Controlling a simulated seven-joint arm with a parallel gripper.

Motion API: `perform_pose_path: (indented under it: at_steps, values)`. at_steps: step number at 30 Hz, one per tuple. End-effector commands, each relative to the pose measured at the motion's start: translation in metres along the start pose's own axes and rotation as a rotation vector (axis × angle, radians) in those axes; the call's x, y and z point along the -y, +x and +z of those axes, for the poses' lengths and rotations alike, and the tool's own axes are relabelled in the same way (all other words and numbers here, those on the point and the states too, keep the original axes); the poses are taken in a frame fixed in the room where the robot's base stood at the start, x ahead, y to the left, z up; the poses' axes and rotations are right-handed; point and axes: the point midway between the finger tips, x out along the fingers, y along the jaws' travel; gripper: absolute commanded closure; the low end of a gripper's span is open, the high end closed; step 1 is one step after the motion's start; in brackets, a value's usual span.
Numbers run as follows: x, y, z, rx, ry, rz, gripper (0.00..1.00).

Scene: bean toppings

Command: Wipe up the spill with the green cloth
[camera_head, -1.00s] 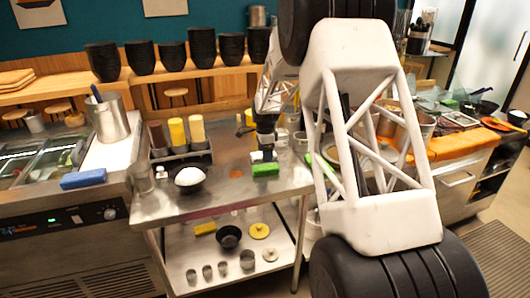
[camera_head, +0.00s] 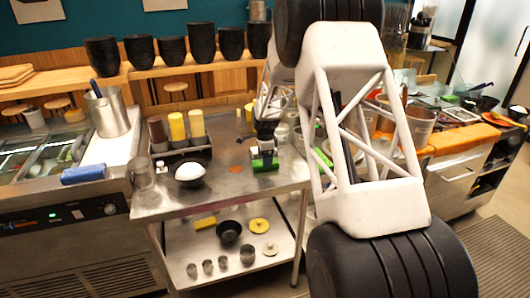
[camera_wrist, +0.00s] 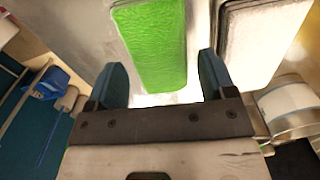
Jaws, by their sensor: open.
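The green cloth (camera_head: 265,164) lies on the steel table (camera_head: 225,194), near its right side. It looks like a thick, flat green block. My gripper (camera_head: 264,157) is over the cloth, fingers pointing down. In the wrist view the cloth (camera_wrist: 152,42) runs between the two open fingers of my gripper (camera_wrist: 162,72), with gaps on both sides. An orange-brown patch, seemingly the spill (camera_head: 236,168), lies on the table just left of the cloth. My arm hides part of the table's right side.
A black bowl with a white round thing (camera_head: 190,174) stands left of the patch. A rack with sauce bottles (camera_head: 178,128) stands behind it. A clear glass (camera_head: 143,173) is at the table's left edge.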

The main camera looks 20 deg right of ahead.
Motion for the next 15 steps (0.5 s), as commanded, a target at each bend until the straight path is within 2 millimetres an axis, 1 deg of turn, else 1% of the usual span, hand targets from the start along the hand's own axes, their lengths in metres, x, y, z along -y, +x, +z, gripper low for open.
perform_pose_path:
  at_steps: [1, 6, 15]
  values:
    - [0.0, 0.004, 0.0, 0.0, 0.0, 0.001, 0.23]
    - [0.0, 0.015, 0.0, 0.0, 0.0, -0.001, 0.23]
    - [0.0, 0.02, 0.0, 0.0, 0.0, 0.0, 0.23]
